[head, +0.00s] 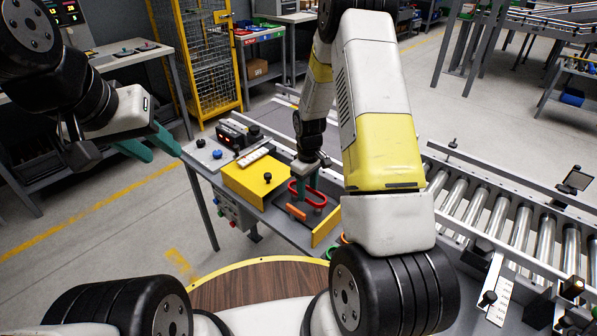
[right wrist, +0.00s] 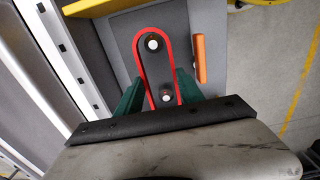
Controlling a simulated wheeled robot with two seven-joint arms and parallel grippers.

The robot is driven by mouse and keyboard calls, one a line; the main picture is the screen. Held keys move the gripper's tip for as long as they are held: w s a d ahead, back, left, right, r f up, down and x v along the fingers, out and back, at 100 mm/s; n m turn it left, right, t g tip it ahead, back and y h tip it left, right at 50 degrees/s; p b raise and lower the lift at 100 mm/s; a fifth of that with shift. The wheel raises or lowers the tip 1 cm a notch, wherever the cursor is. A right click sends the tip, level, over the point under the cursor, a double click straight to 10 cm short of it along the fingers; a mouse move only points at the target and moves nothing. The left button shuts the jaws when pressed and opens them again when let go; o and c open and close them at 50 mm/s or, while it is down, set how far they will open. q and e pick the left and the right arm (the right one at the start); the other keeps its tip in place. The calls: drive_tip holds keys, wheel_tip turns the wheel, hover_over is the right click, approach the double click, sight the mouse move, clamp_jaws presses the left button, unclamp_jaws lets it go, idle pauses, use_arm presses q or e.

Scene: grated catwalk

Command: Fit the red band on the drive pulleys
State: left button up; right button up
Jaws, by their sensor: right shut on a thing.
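The red band (head: 319,202) is at the drive unit on the bench, under my right gripper (head: 308,186). In the right wrist view the red band (right wrist: 141,62) forms a long loop around two pale-hubbed shafts, the far pulley (right wrist: 152,44) and the near pulley (right wrist: 166,97). The green fingers of my right gripper (right wrist: 160,88) lie on both sides of the loop's near part, shut on it. The band's near end is partly hidden, and I cannot tell whether it sits in the pulley grooves. My left gripper (head: 164,152) is open and empty, left of the bench.
An orange bar (head: 296,212) lies beside the band; it also shows in the right wrist view (right wrist: 200,58). A roller conveyor (head: 500,215) runs at the right. Open floor lies left of the bench.

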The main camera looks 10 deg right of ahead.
sight(307, 206)
drive_tip(key=shift+f, duration=0.1)
idle(0.3)
drive_tip(key=shift+f, duration=2.1)
drive_tip(key=o, duration=1.8)
wheel_tip(307, 206, up, 8)
